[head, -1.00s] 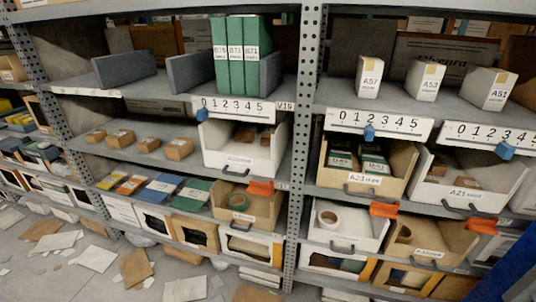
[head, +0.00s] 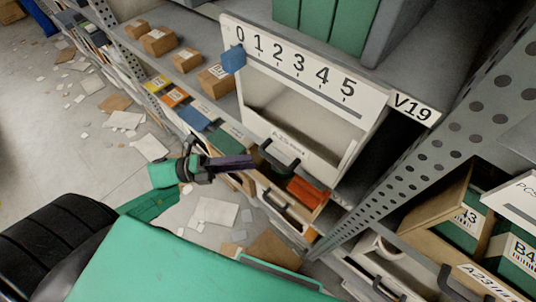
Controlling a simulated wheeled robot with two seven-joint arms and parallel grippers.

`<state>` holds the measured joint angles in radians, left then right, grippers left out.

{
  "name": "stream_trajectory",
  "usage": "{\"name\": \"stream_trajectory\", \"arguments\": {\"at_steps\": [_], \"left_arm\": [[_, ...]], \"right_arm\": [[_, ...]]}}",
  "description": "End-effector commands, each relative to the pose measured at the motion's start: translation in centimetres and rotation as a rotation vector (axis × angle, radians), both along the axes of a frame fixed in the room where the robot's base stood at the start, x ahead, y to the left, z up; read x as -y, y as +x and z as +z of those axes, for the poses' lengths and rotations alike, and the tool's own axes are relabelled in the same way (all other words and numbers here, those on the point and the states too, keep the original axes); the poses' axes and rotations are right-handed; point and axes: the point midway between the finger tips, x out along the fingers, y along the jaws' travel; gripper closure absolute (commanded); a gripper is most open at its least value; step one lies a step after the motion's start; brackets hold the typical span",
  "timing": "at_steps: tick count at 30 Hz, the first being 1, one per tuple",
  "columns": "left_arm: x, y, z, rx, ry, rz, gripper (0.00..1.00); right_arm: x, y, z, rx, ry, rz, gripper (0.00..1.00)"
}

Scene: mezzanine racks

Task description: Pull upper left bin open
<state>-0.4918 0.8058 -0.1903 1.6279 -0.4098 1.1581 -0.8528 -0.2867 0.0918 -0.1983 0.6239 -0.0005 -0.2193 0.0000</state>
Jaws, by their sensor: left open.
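The upper left bin (head: 318,152) is white and sits in the left rack bay, below a white scale plate (head: 290,68) numbered 0 to 5. Its open top shows part of the inside, and its front has a label and a dark handle (head: 278,158). A blue marker (head: 233,59) sits at the 0 end of the scale. My left gripper (head: 232,163) is open, left of the handle and close to it in the picture; I cannot tell whether they touch. My right gripper is not in view.
Below is another bin with a dark handle (head: 270,206) and an orange tag (head: 306,192). A perforated upright (head: 425,160) stands right of the bin. Small cardboard boxes (head: 160,42) line the shelf to the left. Papers and cardboard litter the floor.

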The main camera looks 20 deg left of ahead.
Motion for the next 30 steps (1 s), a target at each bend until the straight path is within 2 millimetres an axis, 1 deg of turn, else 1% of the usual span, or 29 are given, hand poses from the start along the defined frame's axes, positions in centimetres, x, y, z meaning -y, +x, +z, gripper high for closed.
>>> {"name": "stream_trajectory", "arguments": {"at_steps": [1,3,6,9,13,19,20,21,23,24,30], "left_arm": [[1.3,0.6,0.6,0.002,-0.005,0.000,0.50],[3.0,1.4,0.8,0.001,-0.004,0.001,0.50],[5.2,2.3,1.0,0.000,-0.004,0.002,0.50],[6.7,2.9,1.1,-0.002,-0.004,0.003,0.50],[7.6,3.3,1.0,-0.003,-0.001,0.003,0.50],[7.6,3.3,0.9,-0.005,0.000,0.004,0.50],[7.6,3.3,0.9,-0.005,0.000,0.004,0.54],[7.6,3.3,0.9,-0.005,0.000,0.004,0.70],[7.6,3.3,0.9,-0.005,0.000,0.004,0.92],[7.6,3.3,0.9,-0.005,0.000,0.004,1.00],[7.6,3.3,0.9,-0.005,0.001,0.004,1.00]], "right_arm": [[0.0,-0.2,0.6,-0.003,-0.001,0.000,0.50],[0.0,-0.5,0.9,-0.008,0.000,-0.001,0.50],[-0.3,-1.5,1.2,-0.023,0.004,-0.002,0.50],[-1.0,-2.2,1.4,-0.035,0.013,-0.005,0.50],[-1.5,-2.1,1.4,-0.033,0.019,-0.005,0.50],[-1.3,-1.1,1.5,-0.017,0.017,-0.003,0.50],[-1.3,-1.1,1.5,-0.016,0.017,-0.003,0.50],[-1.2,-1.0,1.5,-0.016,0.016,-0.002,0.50],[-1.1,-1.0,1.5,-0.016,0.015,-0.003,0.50],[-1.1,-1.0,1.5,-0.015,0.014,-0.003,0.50],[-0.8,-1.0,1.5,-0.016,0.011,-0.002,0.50]]}}
